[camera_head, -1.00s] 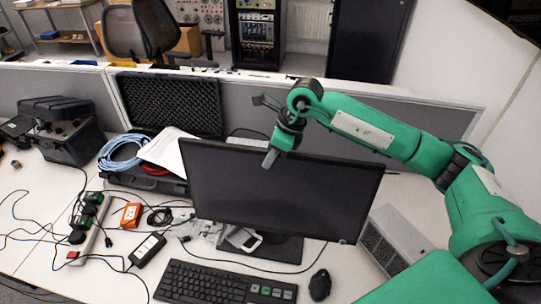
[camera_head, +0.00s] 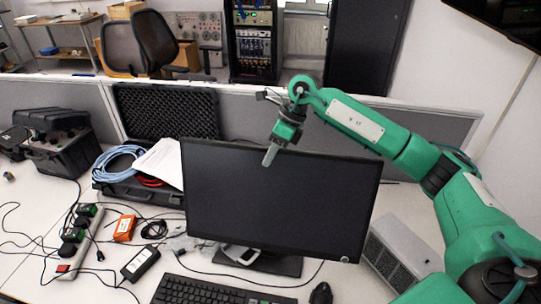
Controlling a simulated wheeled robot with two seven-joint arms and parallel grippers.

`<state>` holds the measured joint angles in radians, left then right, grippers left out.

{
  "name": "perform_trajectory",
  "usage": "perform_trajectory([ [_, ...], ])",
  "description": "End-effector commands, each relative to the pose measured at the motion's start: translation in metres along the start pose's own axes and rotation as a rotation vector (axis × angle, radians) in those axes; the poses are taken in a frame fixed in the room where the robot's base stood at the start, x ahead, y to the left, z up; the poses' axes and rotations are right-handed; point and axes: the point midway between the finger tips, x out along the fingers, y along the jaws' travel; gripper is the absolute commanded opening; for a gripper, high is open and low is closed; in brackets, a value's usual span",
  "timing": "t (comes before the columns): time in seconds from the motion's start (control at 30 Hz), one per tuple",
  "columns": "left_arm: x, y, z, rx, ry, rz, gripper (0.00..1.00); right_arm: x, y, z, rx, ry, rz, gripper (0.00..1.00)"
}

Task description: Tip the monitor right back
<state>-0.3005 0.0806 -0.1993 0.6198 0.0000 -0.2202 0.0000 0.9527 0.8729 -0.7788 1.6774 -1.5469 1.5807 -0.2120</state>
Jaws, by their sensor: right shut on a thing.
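The black monitor (camera_head: 275,205) stands on its stand base (camera_head: 262,264) on the white desk, its dark screen facing me and leaning back somewhat. My right gripper (camera_head: 270,156) is at the monitor's top edge, a little left of its middle. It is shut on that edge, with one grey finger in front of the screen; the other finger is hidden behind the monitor. My left gripper is not in view.
A keyboard (camera_head: 215,292) and a mouse (camera_head: 321,294) lie in front of the monitor. A grey box (camera_head: 400,245) is at its right. An open black case (camera_head: 165,110) and a grey partition (camera_head: 330,128) stand behind. Cables, a power strip and adapters clutter the left.

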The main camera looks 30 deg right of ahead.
Motion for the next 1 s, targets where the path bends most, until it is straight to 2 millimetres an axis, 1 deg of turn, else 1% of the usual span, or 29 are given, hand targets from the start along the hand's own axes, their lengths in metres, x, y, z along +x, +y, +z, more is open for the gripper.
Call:
perform_trajectory([
  [0.03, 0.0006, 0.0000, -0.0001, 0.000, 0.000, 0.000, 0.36, 0.0009, -0.0039, -0.0022, 0.005, 0.003, -0.009, 0.00],
  [0.77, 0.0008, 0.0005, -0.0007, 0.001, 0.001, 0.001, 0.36, 0.0019, -0.0042, -0.0030, 0.007, 0.004, -0.008, 0.00],
  [0.8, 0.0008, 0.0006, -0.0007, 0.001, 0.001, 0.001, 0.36, 0.0019, -0.0042, -0.0030, 0.007, 0.004, -0.008, 0.25],
  [0.87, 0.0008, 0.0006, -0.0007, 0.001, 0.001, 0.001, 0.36, 0.0017, -0.0039, -0.0029, 0.007, 0.004, -0.007, 0.37],
  [0.9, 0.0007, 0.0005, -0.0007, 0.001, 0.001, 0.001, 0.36, 0.0015, -0.0036, -0.0027, 0.006, 0.003, -0.007, 0.38],
  [1.0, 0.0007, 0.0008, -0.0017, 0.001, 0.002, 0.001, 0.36, 0.0012, -0.0029, -0.0021, 0.005, 0.003, -0.006, 0.38],
])
